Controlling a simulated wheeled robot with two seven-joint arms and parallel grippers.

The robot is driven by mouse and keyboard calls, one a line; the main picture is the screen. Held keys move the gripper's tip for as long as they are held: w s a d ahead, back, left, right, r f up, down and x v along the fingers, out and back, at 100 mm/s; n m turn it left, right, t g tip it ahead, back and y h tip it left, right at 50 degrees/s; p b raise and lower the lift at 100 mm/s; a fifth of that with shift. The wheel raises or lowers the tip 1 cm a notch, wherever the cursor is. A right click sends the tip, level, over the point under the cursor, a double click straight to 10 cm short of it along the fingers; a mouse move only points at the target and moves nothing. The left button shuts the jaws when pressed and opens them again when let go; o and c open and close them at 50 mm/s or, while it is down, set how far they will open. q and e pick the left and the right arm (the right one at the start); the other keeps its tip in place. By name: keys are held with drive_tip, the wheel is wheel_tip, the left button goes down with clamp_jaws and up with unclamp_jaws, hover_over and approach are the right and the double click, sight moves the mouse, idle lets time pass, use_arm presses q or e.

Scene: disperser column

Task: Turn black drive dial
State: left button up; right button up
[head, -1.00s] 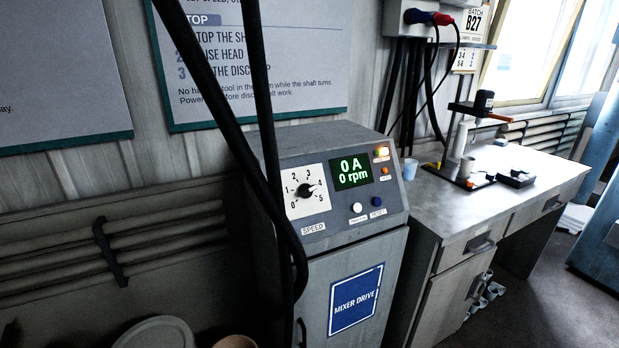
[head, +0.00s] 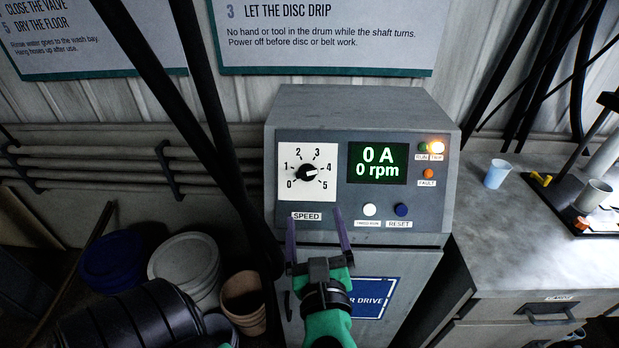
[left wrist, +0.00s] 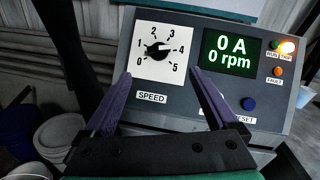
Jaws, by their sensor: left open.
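The black drive dial (head: 307,172) sits on a white square scale marked 0 to 5, above a SPEED label, on the left of the grey mixer drive panel. Its white pointer is turned to the right, between 4 and 5. It also shows in the left wrist view (left wrist: 158,50), between and beyond the fingertips. My left gripper (head: 315,222) is open, with its purple fingers pointing at the panel below the dial; they appear apart from the dial. It also shows in the left wrist view (left wrist: 160,88). The green display (head: 377,163) reads 0 A and 0 rpm. My right gripper is not in view.
White (head: 369,210) and blue (head: 401,210) buttons sit right of the gripper. Black cables (head: 205,90) hang left of the cabinet. Buckets stand at lower left. A bench (head: 540,240) with a cup (head: 496,173) stands at right.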

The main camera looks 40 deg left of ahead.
sight(309, 176)
use_arm(q)
drive_tip(key=p+x, duration=0.2)
drive_tip(key=x, duration=1)
drive_tip(key=shift+a, duration=0.2)
drive_tip(key=shift+w+a+f, duration=0.1)
drive_tip(key=shift+w, duration=0.1)
drive_tip(key=shift+s, duration=0.1)
drive_tip(key=shift+c, duration=0.6)
drive_tip(key=c, duration=1.2)
drive_tip(key=shift+c, duration=0.2)
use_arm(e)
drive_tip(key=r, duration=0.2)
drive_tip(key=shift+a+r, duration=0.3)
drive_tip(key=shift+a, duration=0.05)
